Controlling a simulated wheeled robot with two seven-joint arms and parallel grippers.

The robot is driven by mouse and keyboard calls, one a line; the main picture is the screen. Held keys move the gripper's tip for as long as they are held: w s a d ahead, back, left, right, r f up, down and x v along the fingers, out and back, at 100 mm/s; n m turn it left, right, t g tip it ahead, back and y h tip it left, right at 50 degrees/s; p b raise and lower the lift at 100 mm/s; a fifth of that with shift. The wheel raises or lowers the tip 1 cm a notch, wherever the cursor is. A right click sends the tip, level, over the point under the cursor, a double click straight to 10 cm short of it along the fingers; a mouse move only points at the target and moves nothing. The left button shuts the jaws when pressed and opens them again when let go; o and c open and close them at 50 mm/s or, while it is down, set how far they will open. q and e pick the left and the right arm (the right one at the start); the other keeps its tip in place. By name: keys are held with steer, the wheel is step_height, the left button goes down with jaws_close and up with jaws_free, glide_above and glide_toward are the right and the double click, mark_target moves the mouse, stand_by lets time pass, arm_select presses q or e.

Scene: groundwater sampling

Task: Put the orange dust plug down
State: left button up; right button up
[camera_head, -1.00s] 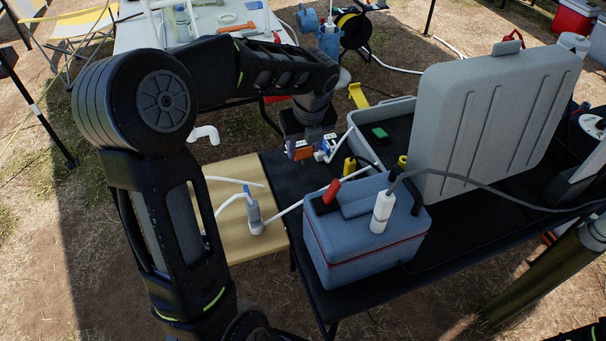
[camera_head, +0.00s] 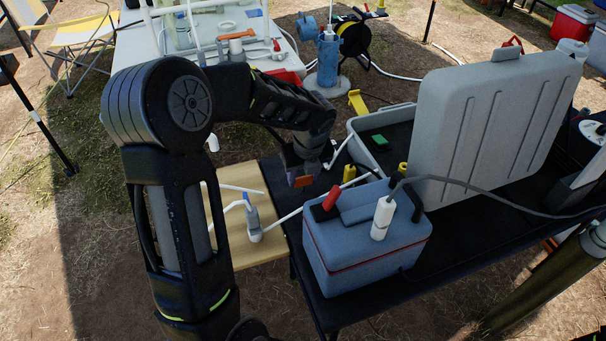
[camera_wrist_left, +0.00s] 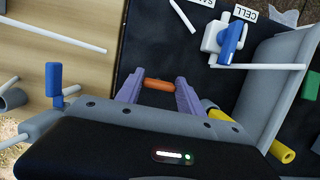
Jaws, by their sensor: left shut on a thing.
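The orange dust plug (camera_wrist_left: 159,86) is pinched crosswise between the two fingers of my left gripper (camera_wrist_left: 158,92) in the left wrist view. In the head view, the plug shows as a small orange patch (camera_head: 303,181) at the tip of my left gripper (camera_head: 301,176), over the black table top (camera_wrist_left: 172,58). I cannot tell whether the plug touches the table. My right gripper is not in view.
A white valve fitting with a blue handle (camera_wrist_left: 231,42) lies ahead. The blue-grey cooler box (camera_head: 365,245) and open grey case (camera_head: 490,125) stand to the right. A yellow fitting (camera_wrist_left: 279,149) is near the gripper. A wooden board (camera_head: 240,178) lies left.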

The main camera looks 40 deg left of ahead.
arm_select(q)
steer(key=shift+f, duration=0.55)
steer(key=o, duration=1.2)
steer(key=shift+r, duration=0.15)
steer(key=shift+r, duration=0.25)
steer(key=p+v, duration=0.1)
steer(key=v, duration=1.1)
steer(key=shift+r, duration=0.25)
